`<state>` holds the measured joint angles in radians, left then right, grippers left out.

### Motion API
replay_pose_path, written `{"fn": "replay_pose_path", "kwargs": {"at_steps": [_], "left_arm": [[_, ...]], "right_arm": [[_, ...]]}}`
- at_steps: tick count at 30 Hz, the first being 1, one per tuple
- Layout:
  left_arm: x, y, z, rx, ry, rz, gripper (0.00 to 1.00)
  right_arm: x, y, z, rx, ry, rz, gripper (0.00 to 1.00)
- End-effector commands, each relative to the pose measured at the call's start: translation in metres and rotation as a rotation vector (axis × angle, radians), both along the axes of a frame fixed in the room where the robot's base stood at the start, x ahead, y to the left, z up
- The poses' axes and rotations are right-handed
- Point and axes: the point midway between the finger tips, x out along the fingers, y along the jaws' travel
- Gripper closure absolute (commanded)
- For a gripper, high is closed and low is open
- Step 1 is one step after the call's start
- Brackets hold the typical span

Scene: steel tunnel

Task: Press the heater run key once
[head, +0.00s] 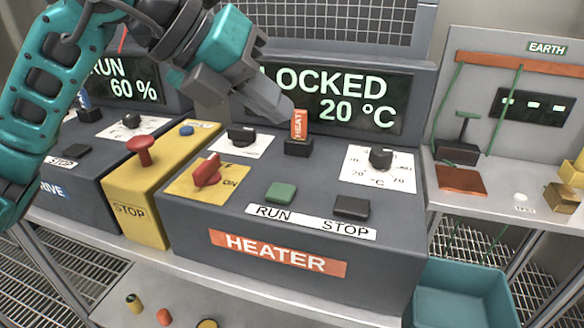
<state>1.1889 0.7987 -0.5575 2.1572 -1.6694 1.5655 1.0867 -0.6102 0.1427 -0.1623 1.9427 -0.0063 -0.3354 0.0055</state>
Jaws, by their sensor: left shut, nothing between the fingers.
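The heater box (195,225) carries an orange HEATER label (278,252). Its green run key (281,192) sits above the word RUN, and a dark stop key (351,207) sits to its right. The heater display (335,98) reads LOCKED and 20 °C. An orange HEAT tag (299,125) stands upright in a black socket (298,148) behind the run key. My left gripper (284,110) is shut and empty, its tip close beside the HEAT tag; I cannot tell if they touch. It is above and behind the run key. My right gripper is out of view.
A red switch (207,170) on a yellow plate, a black knob (241,134) and a temperature dial (380,158) share the heater panel. A red stop button (140,147) stands on the yellow box to the left. A teal bin (462,292) is lower right.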

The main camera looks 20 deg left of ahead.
Motion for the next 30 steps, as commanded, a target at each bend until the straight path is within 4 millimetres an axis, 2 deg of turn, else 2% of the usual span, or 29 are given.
{"fn": "replay_pose_path", "kwargs": {"at_steps": [14, 17, 25, 30], "left_arm": [[0.000, 0.001, -0.003, 0.002, -0.001, 0.003, 1.00], [0.000, 0.001, -0.011, 0.002, -0.001, 0.002, 1.00], [0.000, 0.001, -0.051, 0.002, 0.000, 0.003, 1.00], [0.000, 0.001, -0.072, 0.002, -0.001, 0.003, 1.00]], "right_arm": [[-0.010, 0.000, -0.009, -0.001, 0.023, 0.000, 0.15], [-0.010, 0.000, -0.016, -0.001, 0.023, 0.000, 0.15], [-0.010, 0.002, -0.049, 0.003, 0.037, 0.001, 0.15], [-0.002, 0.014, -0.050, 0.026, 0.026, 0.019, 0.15]]}}
